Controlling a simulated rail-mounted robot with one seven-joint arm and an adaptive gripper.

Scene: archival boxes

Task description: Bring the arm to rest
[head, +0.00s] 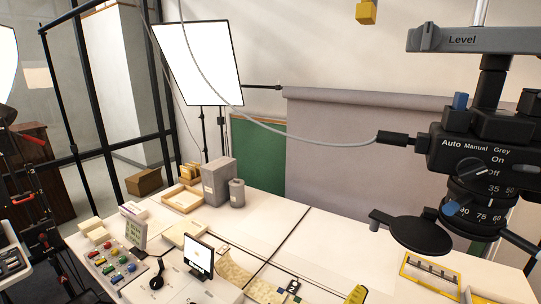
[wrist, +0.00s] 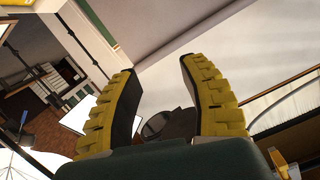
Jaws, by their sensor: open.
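My gripper (wrist: 157,66) shows in the wrist view as two yellow ribbed fingers with dark inner pads. The fingers stand wide apart with nothing between them, so it is open and empty. Behind them the view is tilted and shows wall, window frame and bright panels, with no object close to the fingertips. In the head view I cannot clearly make out my gripper or the arm's pose.
In the head view, a grey box (head: 217,181) and grey canister (head: 237,193) stand on the white table (head: 270,222). A small screen (head: 199,257) is nearer. A camera stand (head: 480,155) with a cable fills the right. A softbox (head: 200,62) stands behind.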

